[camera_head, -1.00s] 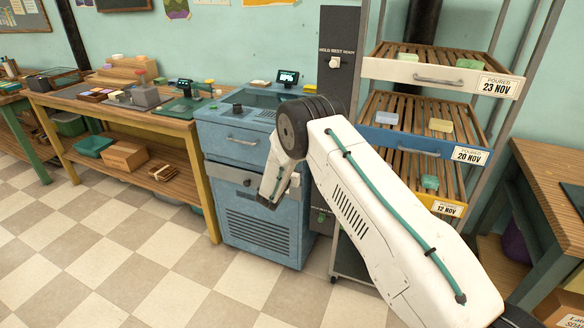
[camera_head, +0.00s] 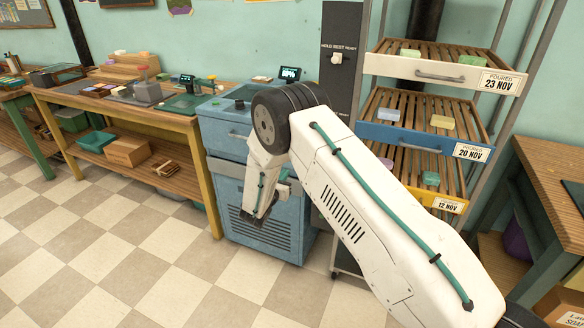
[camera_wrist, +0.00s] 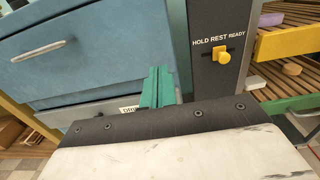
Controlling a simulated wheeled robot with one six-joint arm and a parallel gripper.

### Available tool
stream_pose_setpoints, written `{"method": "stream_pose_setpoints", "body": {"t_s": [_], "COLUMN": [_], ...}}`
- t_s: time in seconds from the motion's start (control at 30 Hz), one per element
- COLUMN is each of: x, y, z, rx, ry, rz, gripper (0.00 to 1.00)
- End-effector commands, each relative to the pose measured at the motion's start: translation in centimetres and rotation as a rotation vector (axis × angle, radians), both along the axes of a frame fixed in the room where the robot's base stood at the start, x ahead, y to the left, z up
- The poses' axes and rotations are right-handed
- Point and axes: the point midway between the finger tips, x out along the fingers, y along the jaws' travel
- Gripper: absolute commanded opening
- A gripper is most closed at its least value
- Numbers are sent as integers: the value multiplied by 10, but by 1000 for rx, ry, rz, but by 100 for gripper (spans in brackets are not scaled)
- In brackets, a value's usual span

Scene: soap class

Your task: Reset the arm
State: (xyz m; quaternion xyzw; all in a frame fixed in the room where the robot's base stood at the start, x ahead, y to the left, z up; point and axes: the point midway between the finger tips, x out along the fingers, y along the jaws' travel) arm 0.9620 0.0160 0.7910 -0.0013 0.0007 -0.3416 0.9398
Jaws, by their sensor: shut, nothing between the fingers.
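My gripper (camera_head: 250,222) hangs at the end of my bent white arm, in front of the blue cabinet (camera_head: 265,232) in the head view. Its tips are small and dark there. In the wrist view my gripper's teal fingers (camera_wrist: 159,74) are together with nothing held between them. They point toward the blue cabinet front (camera_wrist: 98,45), near a partly covered white label. Whether they touch the cabinet cannot be told.
A dark post (camera_head: 339,30) carries a HOLD REST READY slider; a yellow knob (camera_wrist: 223,57) shows in the wrist view. The soap rack (camera_head: 440,72) stands right of my arm. A workbench (camera_head: 150,110) is at left. The checkered floor at front left is clear.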

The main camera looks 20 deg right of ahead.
Motion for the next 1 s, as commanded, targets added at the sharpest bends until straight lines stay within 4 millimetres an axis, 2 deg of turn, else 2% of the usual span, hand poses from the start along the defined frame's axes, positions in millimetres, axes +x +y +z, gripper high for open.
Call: {"method": "stream_pose_setpoints", "body": {"t_s": [0.1,0.3,0.37,0.5,0.57,0.77,0.87,1.0], "x": [-14,-26,-32,-67,-85,-145,-178,-232], "y": [12,17,11,-13,-25,-62,-76,-91], "z": [0,-2,-6,-23,-18,29,59,104], "rx": [0,19,40,103,145,309,401,554], "ry": [1,-5,-2,32,32,-22,-66,-143], "rz": [1,-11,-45,-184,-267,-563,-711,-930], "gripper": [0,0,0,0,0,0,0,0]}}
